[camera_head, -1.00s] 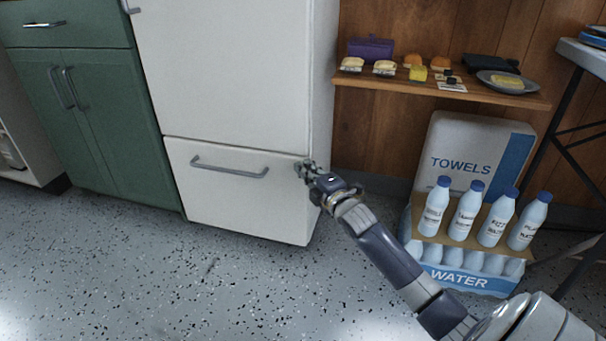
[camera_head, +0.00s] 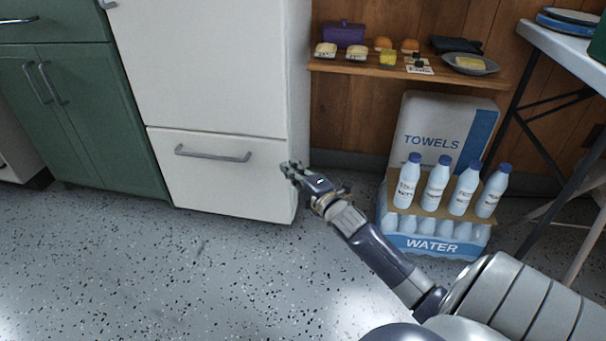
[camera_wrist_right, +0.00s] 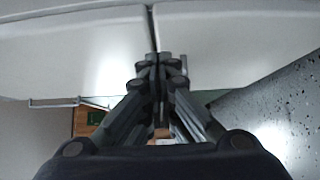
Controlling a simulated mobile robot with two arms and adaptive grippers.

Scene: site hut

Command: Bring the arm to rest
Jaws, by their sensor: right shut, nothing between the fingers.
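My right gripper (camera_head: 291,170) is at the end of my right arm, which reaches up and left from the lower right in the head view. It appears in front of the lower right part of the white fridge (camera_head: 215,75), near the right edge of its bottom drawer (camera_head: 225,190). In the right wrist view the fingers of the gripper (camera_wrist_right: 160,62) are together with nothing between them. Whether the fingertips touch the fridge cannot be told. My left gripper is not in view.
A case of water bottles (camera_head: 430,242) and a towels box (camera_head: 432,125) stand right of my arm. A wooden shelf (camera_head: 350,70) with food is above them. A table (camera_head: 565,45) is at far right. Green cabinets (camera_head: 95,110) stand left. The speckled floor (camera_head: 200,280) is clear.

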